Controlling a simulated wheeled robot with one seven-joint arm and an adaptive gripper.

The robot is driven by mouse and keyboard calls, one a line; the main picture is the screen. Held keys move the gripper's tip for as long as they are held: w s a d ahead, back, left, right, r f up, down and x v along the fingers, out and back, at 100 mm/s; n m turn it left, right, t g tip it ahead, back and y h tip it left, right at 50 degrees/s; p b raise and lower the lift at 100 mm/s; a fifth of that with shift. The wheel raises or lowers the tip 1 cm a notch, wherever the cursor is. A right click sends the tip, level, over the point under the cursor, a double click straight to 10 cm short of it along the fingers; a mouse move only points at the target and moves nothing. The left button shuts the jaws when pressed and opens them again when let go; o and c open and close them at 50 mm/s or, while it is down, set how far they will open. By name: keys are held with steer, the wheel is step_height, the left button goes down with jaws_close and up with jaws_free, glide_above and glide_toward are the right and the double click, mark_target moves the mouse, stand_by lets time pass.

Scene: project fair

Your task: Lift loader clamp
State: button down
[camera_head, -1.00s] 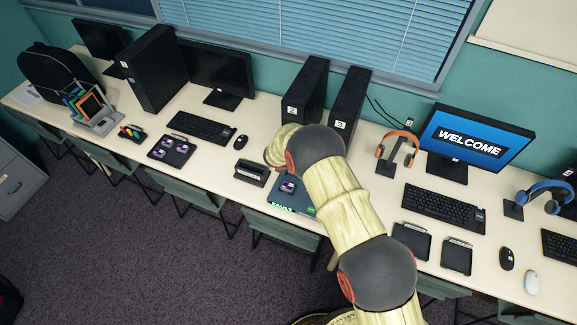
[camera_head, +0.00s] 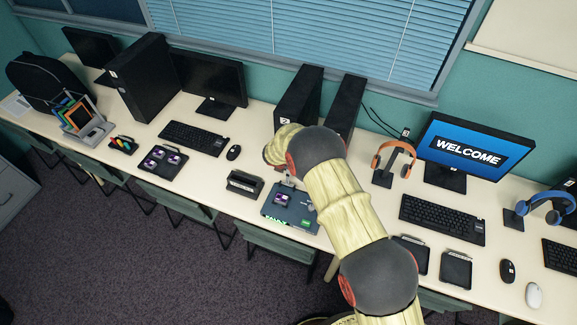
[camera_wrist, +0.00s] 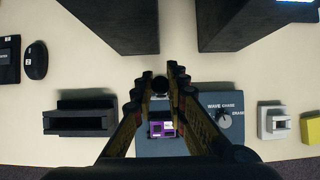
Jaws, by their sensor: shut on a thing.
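A grey-blue device (camera_head: 300,222) with a green lit word on its front lies on the table below my arm. In the head view my arm hides most of the gripper.
A black holder (camera_head: 244,183) stands left of the device; it also shows in the wrist view (camera_wrist: 80,118). Two black computer towers (camera_head: 297,103) stand close behind. A small grey block (camera_wrist: 278,123) and a yellow one (camera_wrist: 310,121) are to the right.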

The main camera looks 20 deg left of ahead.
steer(key=shift+w+r, duration=0.15)
steer(key=shift+w, duration=0.05)
steer(key=c, duration=2)
jaws_free()
steer(key=shift+c, duration=0.2)
steer(key=shift+o, duration=1.4)
steer(key=shift+s, duration=0.1)
steer(key=v, duration=1.1)
steer(key=shift+s+r, duration=0.25)
steer(key=shift+r, duration=0.1)
steer(key=shift+d+m, duration=0.1)
steer(key=shift+m, duration=0.2)
